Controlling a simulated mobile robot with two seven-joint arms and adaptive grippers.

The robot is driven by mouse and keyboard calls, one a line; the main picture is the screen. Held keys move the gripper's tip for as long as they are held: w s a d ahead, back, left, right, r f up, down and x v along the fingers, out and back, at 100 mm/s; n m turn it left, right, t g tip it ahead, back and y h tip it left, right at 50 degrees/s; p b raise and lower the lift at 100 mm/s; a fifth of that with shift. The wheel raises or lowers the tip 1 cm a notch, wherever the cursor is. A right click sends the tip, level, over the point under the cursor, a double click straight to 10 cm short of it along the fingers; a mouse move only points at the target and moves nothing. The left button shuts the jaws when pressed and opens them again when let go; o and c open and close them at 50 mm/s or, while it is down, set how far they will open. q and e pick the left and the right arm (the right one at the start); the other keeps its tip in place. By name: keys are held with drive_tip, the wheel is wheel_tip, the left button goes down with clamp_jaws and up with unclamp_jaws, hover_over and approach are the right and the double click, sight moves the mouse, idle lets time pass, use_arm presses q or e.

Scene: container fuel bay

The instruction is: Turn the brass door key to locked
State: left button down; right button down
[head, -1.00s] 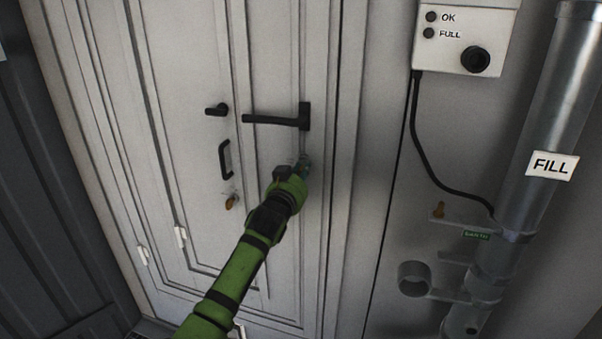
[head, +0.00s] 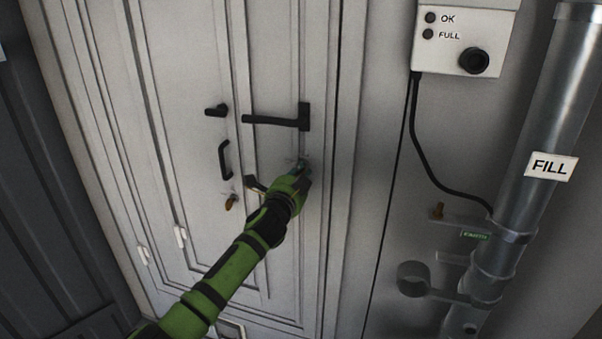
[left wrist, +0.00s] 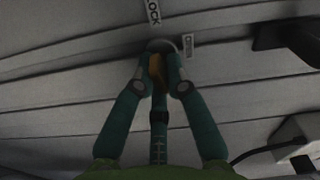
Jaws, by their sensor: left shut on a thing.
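The brass door key (left wrist: 155,68) shows as a small orange-brown piece between my left gripper's fingers in the left wrist view. It sits at a round lock plate (left wrist: 160,45) on the pale door (head: 270,80). A label reading LOCK (left wrist: 153,12) is above the plate, and a small label that seems to read OPEN (left wrist: 188,46) is to its right. My left gripper (left wrist: 160,68) is shut on the key. In the head view, the left gripper (head: 299,167) is at the door below the black lever handle (head: 275,121) and hides the key. My right gripper is not in view.
Left of the gripper are a black pull handle (head: 225,160) and a small brass piece (head: 231,201). On the right are a control box (head: 465,38) with a hanging cable (head: 428,160), and a grey FILL pipe (head: 540,110) with brackets.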

use_arm(q)
drive_tip(key=shift+m, duration=1.6)
drive_tip(key=c, duration=1.2)
unclamp_jaws()
drive_tip(key=shift+c, duration=0.2)
drive_tip(key=shift+s+a, duration=0.1)
drive_tip(key=v, duration=1.1)
drive_tip(key=shift+s, duration=0.35)
drive_tip(key=shift+a, duration=0.1)
